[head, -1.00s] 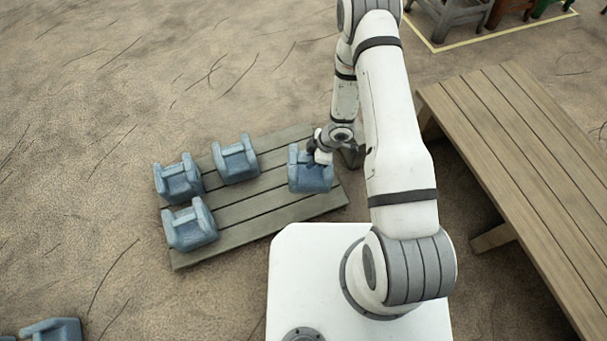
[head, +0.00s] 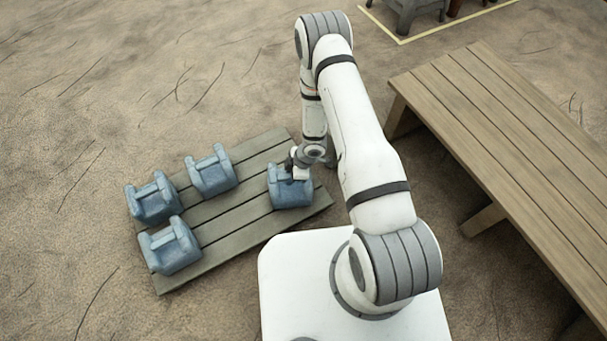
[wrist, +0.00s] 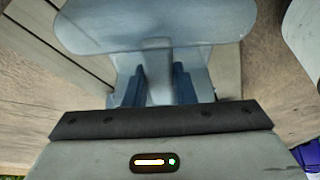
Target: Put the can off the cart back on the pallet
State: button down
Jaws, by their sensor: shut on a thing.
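My gripper (head: 298,170) is shut on the handle of a blue can (head: 290,193) at the right end of the wooden pallet (head: 240,205). The can is upright and appears to be on the slats or just above them; I cannot tell which. In the wrist view the fingers (wrist: 160,84) close around the can's handle, and its body (wrist: 150,22) fills the upper middle. Three other blue cans stand on the pallet's left part: one at the back (head: 212,172), one at the left (head: 153,198) and one at the front (head: 170,248). No cart is recognisable.
A long wooden table (head: 500,140) stands at the right. Some furniture (head: 415,12) stands behind a yellow floor line at the top. My white base is just in front of the pallet. The sandy ground at the left is open.

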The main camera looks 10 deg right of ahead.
jog(key=shift+f, duration=0.1)
jog(key=c, duration=1.2)
grip_release()
